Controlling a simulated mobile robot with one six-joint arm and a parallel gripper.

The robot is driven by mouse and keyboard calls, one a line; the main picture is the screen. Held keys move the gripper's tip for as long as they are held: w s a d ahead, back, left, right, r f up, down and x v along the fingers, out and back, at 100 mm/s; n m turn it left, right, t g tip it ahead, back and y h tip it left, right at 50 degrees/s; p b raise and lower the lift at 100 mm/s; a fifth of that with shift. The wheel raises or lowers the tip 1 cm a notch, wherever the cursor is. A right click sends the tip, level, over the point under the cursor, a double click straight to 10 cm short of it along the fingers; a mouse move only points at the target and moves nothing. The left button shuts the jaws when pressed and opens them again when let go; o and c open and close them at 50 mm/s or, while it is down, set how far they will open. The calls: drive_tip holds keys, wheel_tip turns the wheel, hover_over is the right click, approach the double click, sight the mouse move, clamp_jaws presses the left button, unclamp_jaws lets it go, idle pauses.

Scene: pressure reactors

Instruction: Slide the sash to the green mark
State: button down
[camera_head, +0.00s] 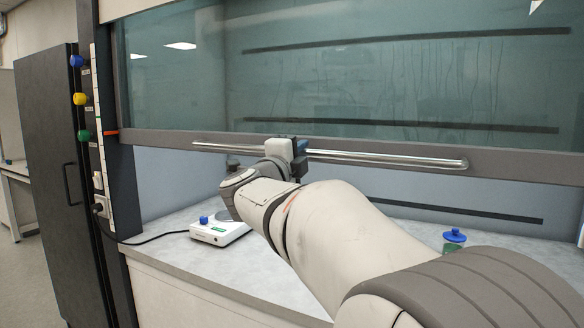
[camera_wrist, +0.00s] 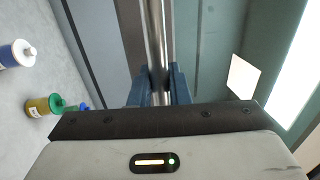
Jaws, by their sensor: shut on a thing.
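The glass sash (camera_head: 350,80) of the fume hood is partly raised, with its grey bottom rail above an open gap. A shiny horizontal handle bar (camera_head: 400,159) runs along that rail. My gripper (camera_head: 299,148) is shut on the bar near its middle; the wrist view shows the bar (camera_wrist: 155,35) between the blue fingers. An orange pointer (camera_head: 112,132) sticks out at the rail's left end beside a white scale strip (camera_head: 101,120). A green round marker (camera_head: 84,136) lies left of the strip, close to the pointer's height. I cannot tell whether it is the green mark itself.
Blue (camera_head: 77,61) and yellow (camera_head: 80,99) round markers sit above the green one. A white device (camera_head: 219,232) and a blue-capped bottle (camera_head: 454,237) stand on the worktop (camera_head: 165,245). A dark cabinet (camera_head: 45,170) stands at the left.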

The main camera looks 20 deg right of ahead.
sight(300, 126)
wheel_tip(300, 126, up, 6)
drive_tip(key=p, duration=0.3)
drive_tip(key=shift+f, duration=0.1)
drive_tip(key=c, duration=1.4)
unclamp_jaws()
drive_tip(key=v, duration=0.8)
drive_tip(key=shift+b, duration=0.3)
